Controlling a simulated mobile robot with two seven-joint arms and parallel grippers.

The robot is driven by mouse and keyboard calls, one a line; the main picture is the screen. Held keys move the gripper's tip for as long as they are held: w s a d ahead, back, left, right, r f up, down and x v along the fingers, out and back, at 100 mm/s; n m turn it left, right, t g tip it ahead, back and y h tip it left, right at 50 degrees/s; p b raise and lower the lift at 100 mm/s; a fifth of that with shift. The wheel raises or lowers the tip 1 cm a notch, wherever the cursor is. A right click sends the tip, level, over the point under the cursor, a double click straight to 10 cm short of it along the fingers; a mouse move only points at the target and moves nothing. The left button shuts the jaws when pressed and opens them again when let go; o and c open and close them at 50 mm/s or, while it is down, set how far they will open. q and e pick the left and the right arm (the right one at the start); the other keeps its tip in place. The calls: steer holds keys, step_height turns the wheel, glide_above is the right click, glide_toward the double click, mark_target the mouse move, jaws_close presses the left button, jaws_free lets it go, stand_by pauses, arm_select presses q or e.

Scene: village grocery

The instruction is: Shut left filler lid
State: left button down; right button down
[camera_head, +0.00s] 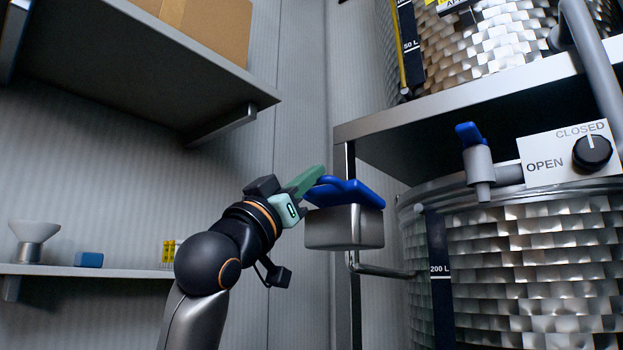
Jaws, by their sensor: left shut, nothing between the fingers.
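The left filler (344,228) is a metal box on a bent pipe at the left side of the lower tank. Its blue lid (350,192) lies low over the top of the box, with a raised part towards my gripper. From this low angle I cannot tell whether it is fully seated. My left gripper (313,181) has its green fingers shut and empty at the lid's left end, touching it or very close. My right gripper is out of view.
The lower steel tank (530,270) stands right, with a blue-handled fitting (477,165) and an OPEN/CLOSED dial (592,152). A metal rack (345,132) holds another tank above. An upper-left shelf (130,60) carries a cardboard box. A low shelf (120,272) holds a funnel.

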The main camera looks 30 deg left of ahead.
arm_select(q)
steer(key=shift+s+f+t+b, duration=0.15)
steer(key=shift+f+t+b, duration=0.25)
steer(key=shift+f+b, duration=0.9)
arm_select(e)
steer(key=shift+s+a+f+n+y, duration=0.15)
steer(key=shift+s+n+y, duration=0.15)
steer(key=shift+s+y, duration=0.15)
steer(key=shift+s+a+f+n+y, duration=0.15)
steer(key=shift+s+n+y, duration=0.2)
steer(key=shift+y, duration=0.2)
arm_select(q)
steer(key=shift+f, duration=0.3)
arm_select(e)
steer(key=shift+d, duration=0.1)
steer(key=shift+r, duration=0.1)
